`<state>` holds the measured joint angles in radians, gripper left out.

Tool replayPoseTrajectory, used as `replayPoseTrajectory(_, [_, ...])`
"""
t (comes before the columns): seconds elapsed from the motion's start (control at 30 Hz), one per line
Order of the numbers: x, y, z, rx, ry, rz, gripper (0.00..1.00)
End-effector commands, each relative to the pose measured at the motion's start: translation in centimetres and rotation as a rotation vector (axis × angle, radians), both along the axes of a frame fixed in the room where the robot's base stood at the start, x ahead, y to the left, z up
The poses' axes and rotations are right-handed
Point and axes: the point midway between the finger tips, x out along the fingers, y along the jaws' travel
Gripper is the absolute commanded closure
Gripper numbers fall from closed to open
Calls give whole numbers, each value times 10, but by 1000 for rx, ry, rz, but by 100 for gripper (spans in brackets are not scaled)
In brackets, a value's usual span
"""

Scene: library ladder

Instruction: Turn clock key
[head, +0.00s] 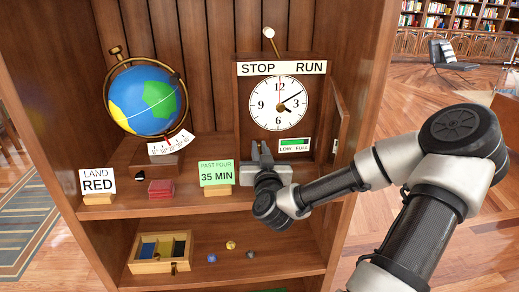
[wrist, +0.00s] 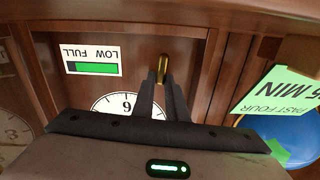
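The clock (head: 278,102) stands in the upper shelf bay, its white dial reading a little after four. In the wrist view, the brass clock key (wrist: 163,69) projects below the dial (wrist: 120,103), which appears upside down. My gripper (head: 261,151) is in front of the clock's lower part. In the wrist view its dark fingers (wrist: 162,84) lie close on both sides of the key and appear shut on it. The key is hidden in the head view. The LOW-FULL gauge (head: 294,145) is mostly green; it also shows in the wrist view (wrist: 92,61).
A white-knobbed lever (head: 269,36) above the STOP-RUN label leans left. An open door (head: 341,115) stands at the clock's right. A green card (head: 216,173) reads "PAST FOUR 35 MIN". A globe (head: 146,100) is at left, and a three-section tray (head: 160,267) is below.

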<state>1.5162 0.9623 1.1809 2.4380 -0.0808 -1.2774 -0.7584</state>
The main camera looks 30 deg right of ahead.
Motion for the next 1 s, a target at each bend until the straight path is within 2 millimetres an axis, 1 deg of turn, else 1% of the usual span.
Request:
replayPoseTrajectory(0.27, [0,0,1,15,-8,1,100])
replayPoseTrajectory(0.47, [0,0,3,81,-42,3,100])
replayPoseTrajectory(0.67, [-1,-3,2,214,-107,3,100])
replayPoseTrajectory(1.0, [-4,-9,-3,504,-246,0,100])
